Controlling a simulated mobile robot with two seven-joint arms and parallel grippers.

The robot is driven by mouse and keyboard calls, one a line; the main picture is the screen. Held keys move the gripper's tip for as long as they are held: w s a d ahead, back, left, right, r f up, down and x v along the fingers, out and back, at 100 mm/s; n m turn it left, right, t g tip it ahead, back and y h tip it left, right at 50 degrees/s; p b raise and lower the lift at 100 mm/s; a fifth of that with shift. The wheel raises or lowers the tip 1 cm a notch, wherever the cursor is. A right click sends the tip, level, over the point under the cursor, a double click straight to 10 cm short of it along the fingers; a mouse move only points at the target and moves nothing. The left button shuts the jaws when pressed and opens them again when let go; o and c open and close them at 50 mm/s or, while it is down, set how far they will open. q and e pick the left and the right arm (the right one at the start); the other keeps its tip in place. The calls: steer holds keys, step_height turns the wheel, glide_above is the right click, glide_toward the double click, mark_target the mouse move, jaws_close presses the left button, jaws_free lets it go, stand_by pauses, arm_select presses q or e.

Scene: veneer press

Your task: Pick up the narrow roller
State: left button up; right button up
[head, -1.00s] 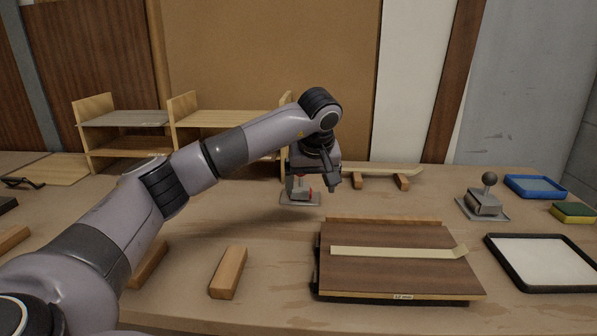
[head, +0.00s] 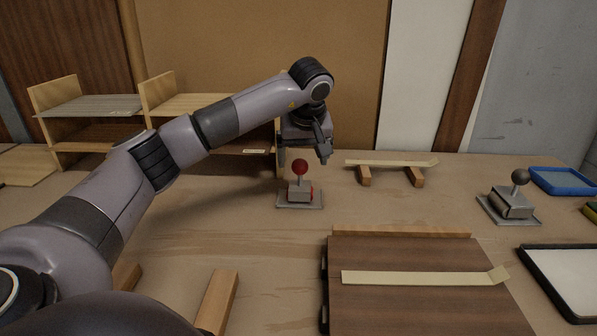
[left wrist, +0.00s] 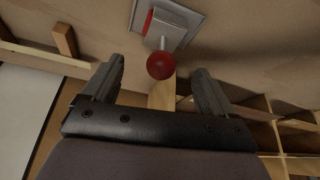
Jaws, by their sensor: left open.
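A small roller with a red ball knob (head: 300,167) stands upright on a grey plate (head: 287,203) on the bench, left of the press boards. It looks like the narrower of two knobbed rollers. My left gripper (head: 303,157) is open and empty, fingers pointing down, above and behind the knob in the head view. In the left wrist view the red knob (left wrist: 161,65) shows between the two fingertips (left wrist: 158,72), with no visible contact. A second roller with a dark grey knob (head: 520,177) sits on its own plate at the right. My right gripper is not in view.
A dark veneer board (head: 430,305) with a pale strip (head: 420,278) lies in front, right of centre. A strip on two wooden blocks (head: 392,163) stands behind. Wooden shelves (head: 95,130) are at the back left. A blue tray (head: 565,181) is far right.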

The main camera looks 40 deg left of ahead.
mark_target(300, 173)
arm_select(q)
steer(key=x, duration=0.7)
steer(key=shift+s, duration=0.2)
steer(key=shift+c, duration=0.4)
